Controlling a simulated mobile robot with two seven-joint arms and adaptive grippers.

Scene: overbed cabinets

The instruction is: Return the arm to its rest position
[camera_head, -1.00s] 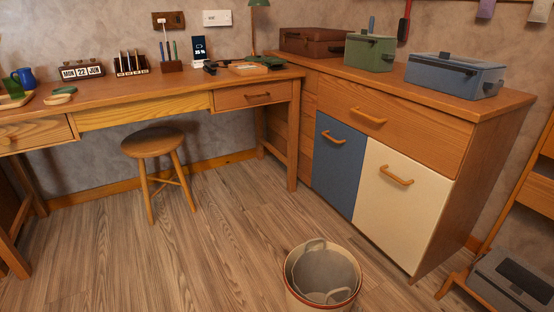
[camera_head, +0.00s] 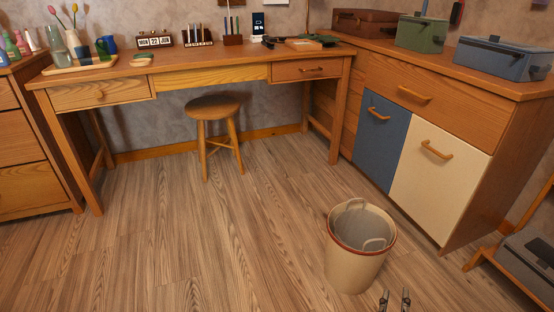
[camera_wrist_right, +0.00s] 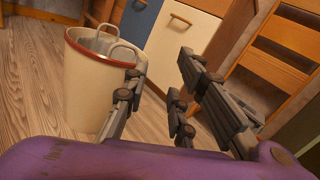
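My right gripper (camera_head: 395,299) shows at the bottom edge of the head view, with only its two fingertips in the picture. In the right wrist view the right gripper (camera_wrist_right: 178,112) has its fingers apart with nothing between them. The rest of my right arm is out of the head view. My left gripper is in neither view.
A cream bucket (camera_head: 352,262) with a red-brown rim stands on the floor, just beyond the right gripper; it also shows in the right wrist view (camera_wrist_right: 88,90). A stool (camera_head: 214,107) stands before the desk (camera_head: 210,77). A cabinet (camera_head: 460,122) stands at right. Floor at left is clear.

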